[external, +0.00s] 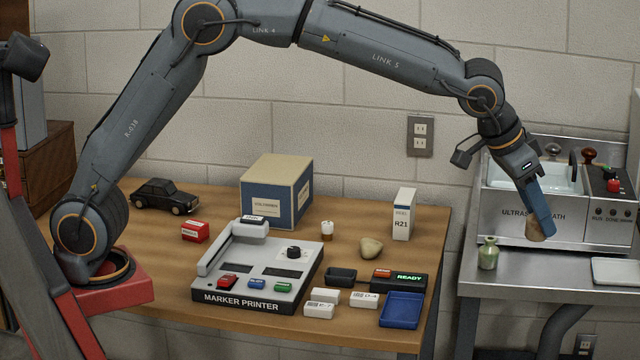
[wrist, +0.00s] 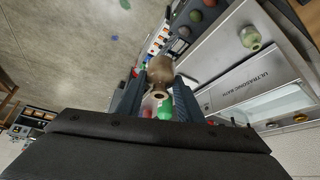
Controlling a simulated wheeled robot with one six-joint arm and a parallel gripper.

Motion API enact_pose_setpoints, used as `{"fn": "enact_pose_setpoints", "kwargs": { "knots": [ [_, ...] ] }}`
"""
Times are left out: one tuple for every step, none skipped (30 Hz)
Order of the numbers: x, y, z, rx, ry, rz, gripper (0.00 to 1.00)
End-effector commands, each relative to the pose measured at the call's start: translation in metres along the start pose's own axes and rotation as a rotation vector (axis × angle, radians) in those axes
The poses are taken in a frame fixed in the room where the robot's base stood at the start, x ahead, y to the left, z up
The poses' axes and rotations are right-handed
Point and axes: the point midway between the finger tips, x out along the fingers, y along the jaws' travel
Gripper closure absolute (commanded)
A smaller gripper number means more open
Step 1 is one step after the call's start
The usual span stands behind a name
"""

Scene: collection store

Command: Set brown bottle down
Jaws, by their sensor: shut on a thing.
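My gripper (external: 538,208) reaches down at the right of the external view, in front of the ultrasonic bath. It is shut on a brown bottle (external: 540,232), whose lower part shows below the blue-grey fingers. In the wrist view the brown bottle (wrist: 160,70) sits between my gripper's fingers (wrist: 158,98), its open mouth towards the camera. It appears held above the steel bench (external: 515,279), slightly tilted; the exact gap below it is hard to tell.
A green bottle (external: 488,253) stands on the bench left of my gripper. The ultrasonic bath (external: 520,215) stands behind, and a white tray (external: 615,271) lies at right. The wooden table (external: 390,225) holds a marker printer (external: 250,302), boxes and a toy car (external: 165,195).

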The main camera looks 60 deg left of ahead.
Motion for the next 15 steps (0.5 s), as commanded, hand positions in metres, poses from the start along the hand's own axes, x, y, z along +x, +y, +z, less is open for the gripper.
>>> {"fn": "enact_pose_setpoints", "kwargs": {
  "knots": [
    [-0.009, 0.000, -0.006, -0.001, 0.003, 0.001, 0.91],
    [-0.014, 0.000, -0.009, 0.000, 0.003, 0.001, 0.91],
    [-0.015, -0.005, -0.011, -0.005, 0.000, -0.003, 0.91],
    [-0.011, -0.012, -0.012, -0.011, -0.001, -0.008, 0.91],
    [-0.010, -0.017, -0.014, -0.016, -0.001, -0.011, 0.91],
    [-0.008, -0.025, -0.017, -0.024, 0.000, -0.016, 0.91],
    [-0.007, -0.031, -0.019, -0.030, 0.000, -0.020, 0.91],
    [-0.006, -0.037, -0.021, -0.036, 0.000, -0.023, 0.91],
    [-0.004, -0.045, -0.024, -0.045, -0.001, -0.029, 0.91],
    [-0.003, -0.053, -0.026, -0.053, 0.000, -0.033, 0.91],
    [-0.002, -0.060, -0.029, -0.061, 0.000, -0.037, 0.91],
    [0.000, -0.072, -0.032, -0.073, 0.000, -0.044, 0.91],
    [0.002, -0.081, -0.035, -0.082, 0.000, -0.050, 0.91],
    [0.003, -0.091, -0.037, -0.092, 0.000, -0.055, 0.91],
    [0.006, -0.106, -0.041, -0.106, -0.001, -0.064, 0.91]
  ]
}}
